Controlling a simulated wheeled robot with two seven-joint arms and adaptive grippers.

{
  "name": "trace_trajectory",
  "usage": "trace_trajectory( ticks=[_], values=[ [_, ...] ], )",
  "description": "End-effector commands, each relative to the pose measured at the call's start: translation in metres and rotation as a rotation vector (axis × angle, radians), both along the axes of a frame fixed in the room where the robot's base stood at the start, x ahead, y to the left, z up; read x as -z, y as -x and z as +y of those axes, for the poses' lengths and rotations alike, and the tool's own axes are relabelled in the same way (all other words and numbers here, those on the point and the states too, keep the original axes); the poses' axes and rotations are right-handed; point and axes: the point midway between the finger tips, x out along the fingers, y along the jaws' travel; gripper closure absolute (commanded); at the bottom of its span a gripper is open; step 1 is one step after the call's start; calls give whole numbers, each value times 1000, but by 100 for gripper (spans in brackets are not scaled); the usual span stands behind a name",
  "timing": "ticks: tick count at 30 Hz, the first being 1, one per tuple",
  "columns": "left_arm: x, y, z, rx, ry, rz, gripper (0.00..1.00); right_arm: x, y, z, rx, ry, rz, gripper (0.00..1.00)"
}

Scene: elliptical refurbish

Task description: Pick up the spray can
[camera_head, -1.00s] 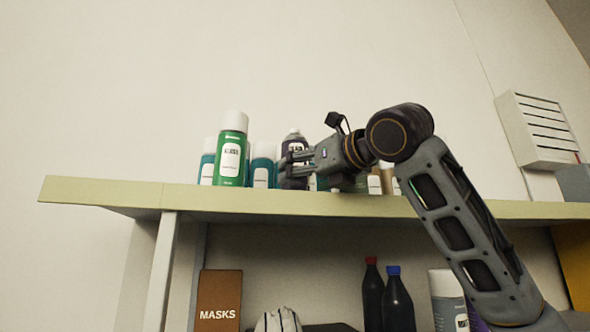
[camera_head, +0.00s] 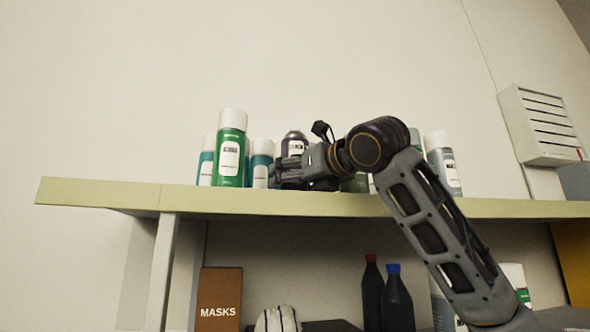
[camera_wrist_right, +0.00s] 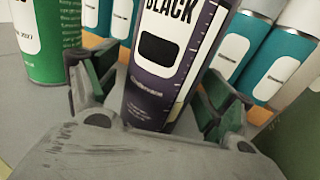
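The dark purple spray can (camera_head: 295,139), with a white label reading BLACK, stands upright on the upper shelf (camera_head: 110,192). In the right wrist view the can (camera_wrist_right: 160,50) stands between the two green-padded fingers of my right gripper (camera_wrist_right: 160,80). In the head view my right gripper (camera_head: 284,168) comes in from the right and covers the can's lower part. Its fingers are spread on either side of the can, and I cannot tell whether either pad touches it. My left gripper is out of view.
A green can (camera_head: 231,150) stands close left of the purple can. Teal cans (camera_head: 262,160) stand beside and behind. A grey can (camera_head: 443,160) stands behind my right arm. The wall rises behind the shelf. Below are a MASKS box (camera_head: 218,300) and dark bottles (camera_head: 396,300).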

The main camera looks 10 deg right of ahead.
Motion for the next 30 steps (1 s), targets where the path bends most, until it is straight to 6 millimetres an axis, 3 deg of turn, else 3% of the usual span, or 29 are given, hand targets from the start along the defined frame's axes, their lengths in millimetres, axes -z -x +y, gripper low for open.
trace_trajectory(
  ticks=[2, 11, 23, 30],
  values=[
    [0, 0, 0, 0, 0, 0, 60, 0, 0, 0, 0, 0, 0, 32],
    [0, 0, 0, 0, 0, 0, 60, 0, 0, 0, 0, 0, 0, 71],
    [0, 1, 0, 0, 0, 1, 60, -3, 1, 0, 0, -2, -1, 72],
    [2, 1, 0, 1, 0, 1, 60, -16, 0, 0, 0, -2, -1, 72]
  ],
)
